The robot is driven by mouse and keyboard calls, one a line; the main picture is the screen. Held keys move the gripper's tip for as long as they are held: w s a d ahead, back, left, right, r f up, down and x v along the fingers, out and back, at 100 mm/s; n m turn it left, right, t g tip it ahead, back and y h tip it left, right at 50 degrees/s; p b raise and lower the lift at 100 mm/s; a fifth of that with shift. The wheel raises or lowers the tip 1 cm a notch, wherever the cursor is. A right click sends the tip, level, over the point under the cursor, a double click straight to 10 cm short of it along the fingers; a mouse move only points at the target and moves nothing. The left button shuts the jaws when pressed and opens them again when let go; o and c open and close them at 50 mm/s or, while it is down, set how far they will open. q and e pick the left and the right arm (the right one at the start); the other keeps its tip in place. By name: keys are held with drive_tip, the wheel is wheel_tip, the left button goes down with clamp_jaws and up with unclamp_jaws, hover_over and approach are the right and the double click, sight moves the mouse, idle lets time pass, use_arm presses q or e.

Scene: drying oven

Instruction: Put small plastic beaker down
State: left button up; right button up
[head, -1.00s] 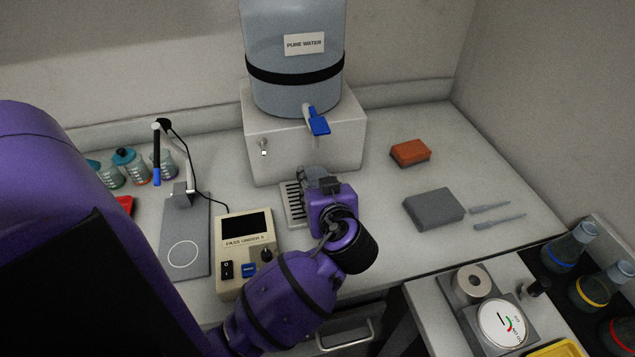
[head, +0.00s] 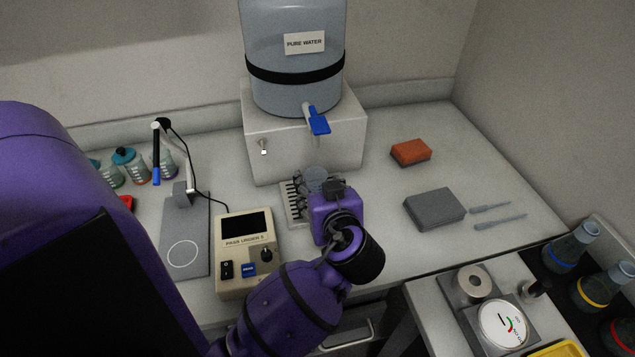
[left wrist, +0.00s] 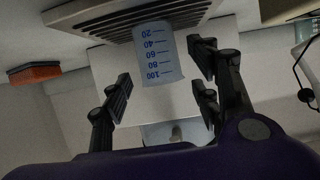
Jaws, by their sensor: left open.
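The small plastic beaker (left wrist: 158,55) is translucent with blue graduation marks. In the left wrist view it stands on the slatted drip tray (left wrist: 95,18), between the fingers and apart from them. In the head view the beaker (head: 314,178) shows just beyond my gripper, on the grey drip tray (head: 290,203) below the blue tap. My left gripper (left wrist: 163,90) is open, with its finger pads on either side of the beaker; in the head view the left gripper (head: 318,186) is partly hidden by its own wrist. My right gripper is not in view.
The pure water tank (head: 295,75) with its blue tap (head: 318,122) stands on a white box behind the tray. A meter box (head: 246,250) and a stand plate (head: 184,250) are at left. An orange sponge (head: 410,152) and a grey block (head: 434,208) lie right.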

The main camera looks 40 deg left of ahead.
use_arm(q)
drive_tip(key=v, duration=0.9)
drive_tip(key=shift+s+d+r, duration=0.2)
drive_tip(key=shift+d, duration=0.05)
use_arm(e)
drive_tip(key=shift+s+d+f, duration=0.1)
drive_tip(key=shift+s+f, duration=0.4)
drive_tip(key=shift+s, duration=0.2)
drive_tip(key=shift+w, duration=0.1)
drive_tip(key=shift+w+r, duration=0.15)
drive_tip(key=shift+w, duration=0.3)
